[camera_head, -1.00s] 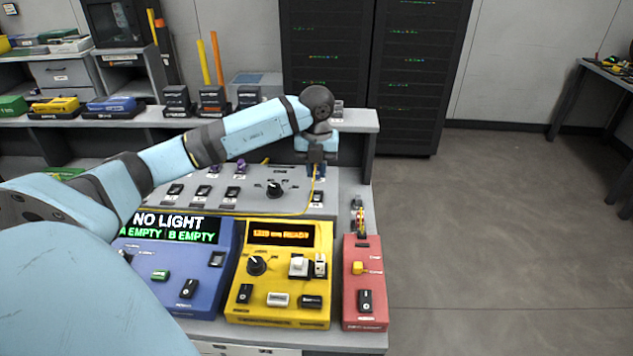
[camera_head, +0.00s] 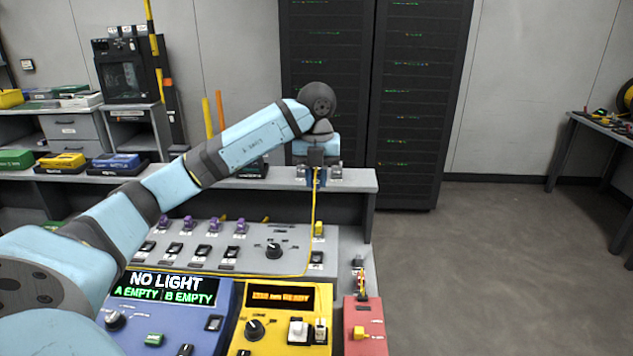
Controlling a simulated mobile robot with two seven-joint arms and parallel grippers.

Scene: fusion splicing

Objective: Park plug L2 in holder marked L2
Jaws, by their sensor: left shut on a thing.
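My left gripper (camera_head: 316,182) points down at the front of the raised back shelf (camera_head: 220,183), shut on the plug. The plug is mostly hidden by the fingers, and its marking cannot be read. A yellow fibre (camera_head: 314,220) hangs from it to the grey panel and runs left. Small grey holders stand on the shelf on both sides of the gripper, one at left (camera_head: 300,172) and one at right (camera_head: 336,173). Their labels are too small to read. I cannot tell whether the plug touches a holder. My right gripper is not in view.
The grey panel (camera_head: 262,232) carries several purple plugs (camera_head: 214,224), a yellow plug (camera_head: 319,229) and a black knob (camera_head: 273,250). Blue (camera_head: 180,318), yellow (camera_head: 277,330) and red (camera_head: 363,318) units stand in front. Yellow and orange rods rise behind my arm.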

